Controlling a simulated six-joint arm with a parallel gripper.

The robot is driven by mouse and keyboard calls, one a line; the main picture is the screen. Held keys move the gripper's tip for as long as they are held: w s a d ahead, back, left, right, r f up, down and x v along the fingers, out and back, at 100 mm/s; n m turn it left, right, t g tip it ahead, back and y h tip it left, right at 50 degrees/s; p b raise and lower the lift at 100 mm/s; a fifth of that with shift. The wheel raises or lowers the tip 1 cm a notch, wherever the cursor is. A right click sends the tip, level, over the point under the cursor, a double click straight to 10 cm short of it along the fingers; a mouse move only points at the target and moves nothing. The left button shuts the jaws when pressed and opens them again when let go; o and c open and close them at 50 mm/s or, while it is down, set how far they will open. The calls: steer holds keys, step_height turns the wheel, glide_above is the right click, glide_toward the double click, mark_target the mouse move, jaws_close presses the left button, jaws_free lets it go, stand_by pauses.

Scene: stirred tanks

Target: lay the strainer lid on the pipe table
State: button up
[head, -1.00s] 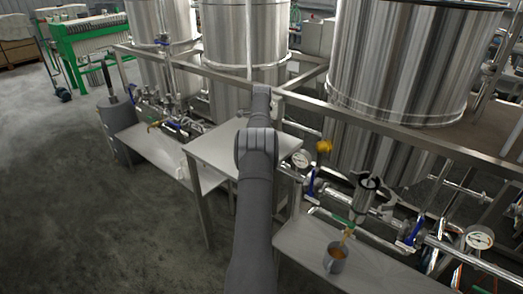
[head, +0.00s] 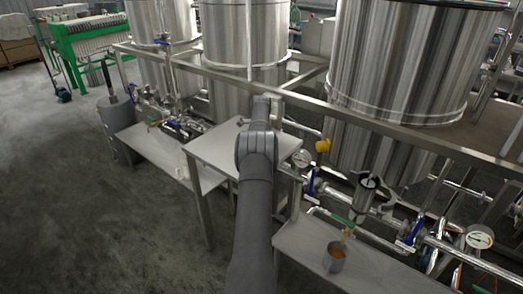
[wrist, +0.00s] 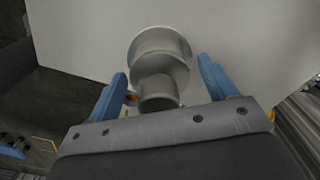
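A grey metal piece, which looks like the strainer lid (wrist: 160,65), shows in the wrist view with a wide round part and a narrower knob toward my gripper. It appears to rest on the pale table top; contact is hard to judge. My gripper (wrist: 160,88) has its two blue fingers apart on either side of the knob, with a gap on each side. In the head view my arm hides the gripper and most of the piece. The arm reaches over a square metal table (head: 208,152); I cannot tell for sure whether this is the pipe table.
Large steel tanks (head: 400,65) and a frame rail stand behind the tables. Floor at left is open.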

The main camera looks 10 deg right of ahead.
step_height(320, 180, up, 12)
steer(key=shift+r, duration=0.15)
stand_by(0.5)
step_height(320, 180, down, 12)
steer(key=shift+f, duration=0.2)
step_height(320, 180, up, 3)
steer(key=shift+f, duration=0.1)
steer(key=shift+r, duration=0.55)
steer(key=shift+f, duration=0.1)
